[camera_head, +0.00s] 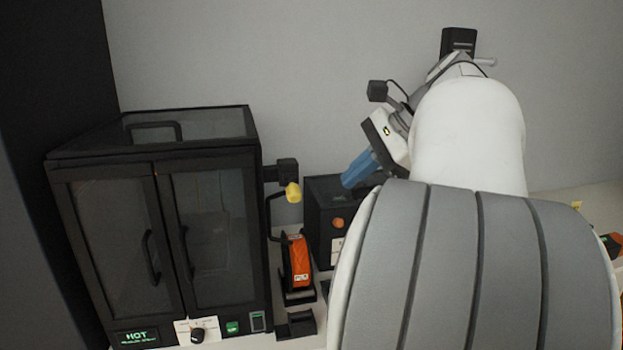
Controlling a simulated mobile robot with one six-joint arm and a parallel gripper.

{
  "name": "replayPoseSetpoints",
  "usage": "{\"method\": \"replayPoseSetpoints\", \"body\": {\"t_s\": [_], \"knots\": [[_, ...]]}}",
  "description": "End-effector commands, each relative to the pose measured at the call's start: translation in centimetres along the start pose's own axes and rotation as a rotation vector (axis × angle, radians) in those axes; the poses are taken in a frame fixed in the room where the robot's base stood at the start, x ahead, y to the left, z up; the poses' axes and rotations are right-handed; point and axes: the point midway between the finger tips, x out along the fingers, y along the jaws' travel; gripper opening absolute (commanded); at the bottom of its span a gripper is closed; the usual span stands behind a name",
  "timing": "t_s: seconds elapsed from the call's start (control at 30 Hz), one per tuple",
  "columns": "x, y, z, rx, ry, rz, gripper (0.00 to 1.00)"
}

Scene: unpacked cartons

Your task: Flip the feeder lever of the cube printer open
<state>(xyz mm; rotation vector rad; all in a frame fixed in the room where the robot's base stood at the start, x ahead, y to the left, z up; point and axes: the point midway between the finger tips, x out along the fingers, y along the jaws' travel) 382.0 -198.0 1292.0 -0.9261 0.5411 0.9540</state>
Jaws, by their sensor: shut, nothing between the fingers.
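The cube printer (165,160), a black enclosure with two clear front doors and a lid, stands at the left. Both doors look shut. Its lit display reads HOT. A black feeder block (281,171) sticks out from its right side, with a yellow lever (293,192) at its end. I cannot tell from here whether the lever is open or shut. My gripper (350,180) has blue fingers, shut and empty, pointing down and left. In the picture it is right of the lever, apart from it, over or in front of a dark box.
An orange spool (298,262) marked PLA stands on a black holder below the feeder. The dark box (318,215) with an orange knob stands right of it. A small black tray (297,325) lies in front. My arm hides most of the right side.

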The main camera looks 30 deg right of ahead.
Motion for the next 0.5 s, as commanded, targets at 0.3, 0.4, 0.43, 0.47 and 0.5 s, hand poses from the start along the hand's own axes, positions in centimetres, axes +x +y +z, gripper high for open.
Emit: {"method": "replayPoseSetpoints", "body": {"t_s": [0.3,0.4,0.43,0.47,0.5], "knots": [[6.8,0.2,0.1,-0.003,-0.003,0.006,0.00],[8.8,0.1,0.1,-0.003,-0.003,0.005,0.00],[8.9,0.1,0.4,-0.004,-0.002,0.003,0.00],[8.3,0.0,1.1,-0.007,0.000,0.001,0.00],[8.0,-0.1,1.8,-0.007,0.001,0.000,0.00]]}}
